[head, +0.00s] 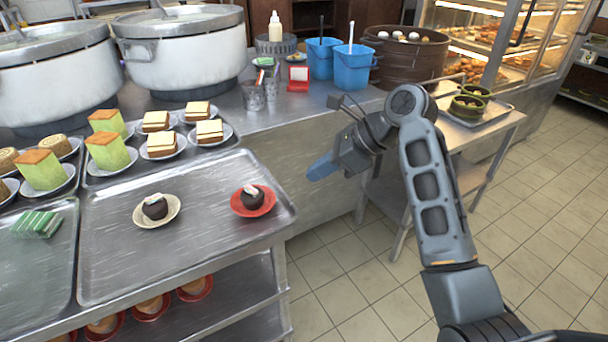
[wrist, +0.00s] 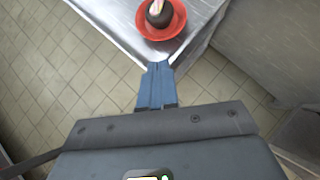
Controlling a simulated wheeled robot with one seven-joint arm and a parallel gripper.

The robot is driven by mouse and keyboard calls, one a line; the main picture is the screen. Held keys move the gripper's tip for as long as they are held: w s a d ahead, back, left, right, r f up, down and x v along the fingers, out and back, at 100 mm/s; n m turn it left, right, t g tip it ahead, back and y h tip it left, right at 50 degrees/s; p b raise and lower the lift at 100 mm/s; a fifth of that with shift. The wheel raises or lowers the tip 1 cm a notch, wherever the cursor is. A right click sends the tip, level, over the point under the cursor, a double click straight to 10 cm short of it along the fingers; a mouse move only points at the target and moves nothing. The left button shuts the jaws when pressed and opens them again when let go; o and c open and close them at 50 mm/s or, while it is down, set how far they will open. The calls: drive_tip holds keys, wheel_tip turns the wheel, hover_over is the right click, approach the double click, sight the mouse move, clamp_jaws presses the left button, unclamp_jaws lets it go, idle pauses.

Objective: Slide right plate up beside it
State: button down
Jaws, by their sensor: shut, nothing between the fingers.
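The right plate is a red saucer (head: 270,207) with a dark round cake (head: 252,197) on it, near the right edge of a metal tray (head: 190,262). A cream plate (head: 140,219) with a similar dark cake (head: 155,207) sits to its left, with bare tray between them. My gripper (head: 318,170) is shut and empty, out to the right of the tray's corner. In the wrist view, the blue fingertips (wrist: 158,72) are together, near the tray's corner and just short of the red saucer (wrist: 150,35) in the picture. I cannot tell their height above the tray.
More trays to the left hold sponge cakes (head: 162,144) and green cakes (head: 108,150) on plates. Large stockpots (head: 190,60) stand behind. A steel counter (head: 300,122) carries blue tubs (head: 352,68). Lower shelves hold red bowls (head: 195,289). Tiled floor is open at right.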

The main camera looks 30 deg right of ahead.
sight(259, 194)
drive_tip(key=x, duration=0.9)
drive_tip(key=shift+w+a+f, duration=0.1)
drive_tip(key=shift+a+f, duration=0.05)
drive_tip(key=shift+f, duration=0.05)
drive_tip(key=shift+w+a+r, duration=0.1)
drive_tip(key=shift+w+a, duration=0.95)
drive_tip(key=shift+a, duration=0.15)
drive_tip(key=shift+w+a, duration=0.25)
drive_tip(key=shift+a, duration=0.1)
drive_tip(key=shift+w+a, duration=0.1)
drive_tip(key=shift+a, duration=0.05)
drive_tip(key=w+a+p, duration=0.1)
drive_tip(key=w+a, duration=0.1)
drive_tip(key=a, duration=0.1)
drive_tip(key=w+a+p, duration=0.2)
drive_tip(key=w+a, duration=0.1)
drive_tip(key=w+a+p, duration=0.2)
drive_tip(key=a, duration=0.1)
drive_tip(key=shift+w, duration=0.35)
drive_tip(key=shift+s+d, duration=0.1)
